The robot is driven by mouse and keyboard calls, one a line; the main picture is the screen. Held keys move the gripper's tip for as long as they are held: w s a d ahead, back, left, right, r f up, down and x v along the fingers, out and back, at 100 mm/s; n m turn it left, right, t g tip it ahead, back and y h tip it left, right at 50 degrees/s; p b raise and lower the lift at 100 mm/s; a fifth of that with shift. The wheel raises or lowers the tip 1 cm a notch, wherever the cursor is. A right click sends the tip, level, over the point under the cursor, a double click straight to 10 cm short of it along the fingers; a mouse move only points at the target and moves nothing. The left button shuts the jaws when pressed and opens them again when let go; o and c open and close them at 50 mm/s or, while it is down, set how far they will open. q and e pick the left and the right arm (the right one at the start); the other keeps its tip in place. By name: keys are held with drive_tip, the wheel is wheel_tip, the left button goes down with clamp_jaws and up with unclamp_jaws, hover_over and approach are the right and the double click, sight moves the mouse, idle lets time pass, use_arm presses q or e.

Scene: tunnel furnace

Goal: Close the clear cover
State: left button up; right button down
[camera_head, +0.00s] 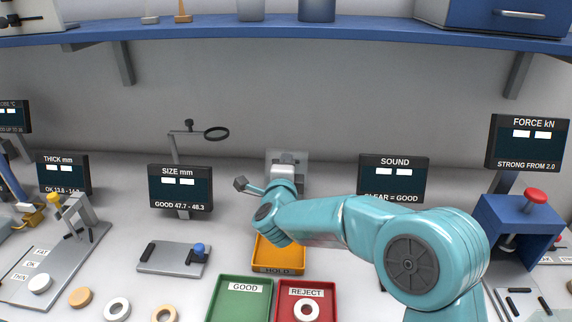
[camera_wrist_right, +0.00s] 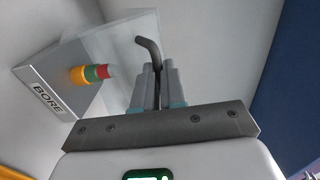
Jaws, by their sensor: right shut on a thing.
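My right arm reaches to the back wall in the head view. Its wrist hides most of the gripper and the spot in front of it (camera_head: 284,160). In the right wrist view, my right gripper (camera_wrist_right: 157,72) is shut on a dark bent handle (camera_wrist_right: 148,46). The clear cover (camera_wrist_right: 122,32) shows as a faint see-through pane beside the handle, over the BORE station (camera_wrist_right: 60,82). The cover's exact tilt cannot be told. My left gripper is not in view.
A red, green and yellow stack (camera_wrist_right: 92,74) stands at the BORE station, left of my fingers. A blue shelf (camera_head: 230,31) runs above my arm. The magnifier stand (camera_head: 215,133) is left of my wrist, the SOUND display (camera_head: 393,178) right. Trays (camera_head: 240,288) lie in front.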

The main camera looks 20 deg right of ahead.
idle(0.8)
drive_tip(key=shift+t+h, duration=0.3)
drive_tip(key=shift+t, duration=0.4)
drive_tip(key=s+f+b, duration=0.1)
drive_tip(key=f+b, duration=0.1)
drive_tip(key=b, duration=0.2)
drive_tip(key=s+a+f+b, duration=0.1)
drive_tip(key=s+f+b, duration=0.1)
drive_tip(key=b, duration=0.3)
drive_tip(key=s+a+f+b, duration=0.1)
drive_tip(key=f+b, duration=0.1)
drive_tip(key=b, duration=0.3)
drive_tip(key=shift+s, duration=0.3)
drive_tip(key=shift+s+a+f+b, duration=0.1)
drive_tip(key=shift+s+f+b, duration=0.1)
drive_tip(key=shift+s+b, duration=0.35)
drive_tip(key=shift+w, duration=0.2)
